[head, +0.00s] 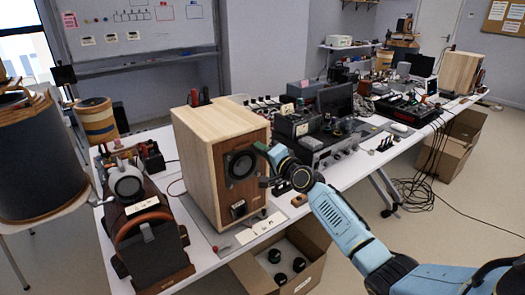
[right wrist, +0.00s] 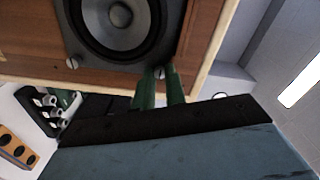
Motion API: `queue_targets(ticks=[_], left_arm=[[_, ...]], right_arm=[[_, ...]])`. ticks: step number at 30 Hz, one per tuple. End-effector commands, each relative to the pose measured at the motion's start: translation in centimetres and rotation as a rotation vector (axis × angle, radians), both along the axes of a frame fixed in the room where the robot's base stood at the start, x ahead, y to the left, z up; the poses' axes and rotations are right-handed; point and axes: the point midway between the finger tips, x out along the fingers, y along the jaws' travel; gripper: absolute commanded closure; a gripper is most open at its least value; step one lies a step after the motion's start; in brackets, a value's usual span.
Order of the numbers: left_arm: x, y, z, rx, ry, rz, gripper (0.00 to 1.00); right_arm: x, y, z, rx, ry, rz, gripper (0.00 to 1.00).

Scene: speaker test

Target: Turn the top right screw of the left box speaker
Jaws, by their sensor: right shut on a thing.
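The left box speaker (head: 205,160) is a pale wooden box standing upright on the white table, with a round dark driver (head: 240,165) in its front. In the right wrist view the driver (right wrist: 115,22) sits in a dark square plate with a screw at each of two visible corners. My right gripper (head: 262,149) is at the plate's upper right corner in the head view. In the right wrist view its green fingers (right wrist: 160,84) are shut on the slotted top right screw (right wrist: 159,73). The other screw (right wrist: 72,63) is free. My left gripper is out of view.
Electronic instruments (head: 325,145) crowd the table to the right. An open cardboard box (head: 245,270) is on the floor below the front edge. A second wooden speaker (head: 460,72) stands at the far end.

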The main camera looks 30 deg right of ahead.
Motion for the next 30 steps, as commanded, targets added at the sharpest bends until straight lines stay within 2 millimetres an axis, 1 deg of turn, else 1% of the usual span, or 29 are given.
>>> queue_targets(ticks=[3, 4, 9, 17, 20, 23, 26, 30], left_arm=[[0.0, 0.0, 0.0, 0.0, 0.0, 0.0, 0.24], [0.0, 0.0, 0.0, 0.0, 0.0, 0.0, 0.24], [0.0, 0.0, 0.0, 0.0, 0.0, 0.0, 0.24], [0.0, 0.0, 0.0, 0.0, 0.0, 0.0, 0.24], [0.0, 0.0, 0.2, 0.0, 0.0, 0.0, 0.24], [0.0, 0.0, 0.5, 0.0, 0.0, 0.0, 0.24], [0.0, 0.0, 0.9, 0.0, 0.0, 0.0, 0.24], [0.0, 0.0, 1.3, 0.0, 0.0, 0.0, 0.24]], right_arm=[[0.0, 0.0, -0.1, 0.001, 0.001, 0.001, 1.0], [0.0, 0.0, -0.1, 0.001, 0.001, 0.001, 0.86], [0.0, 0.0, 0.0, 0.0, 0.0, 0.0, 0.66], [0.0, 0.0, 0.0, -0.001, 0.0, 0.0, 0.66], [-0.4, 0.0, -0.1, -0.001, 0.001, 0.001, 0.66], [-1.4, -0.1, 0.0, 0.0, 0.001, 0.0, 0.66], [-2.9, -0.2, 0.0, -0.002, 0.002, 0.0, 0.66], [-5.6, -0.4, 0.0, -0.002, 0.002, 0.0, 0.66]])
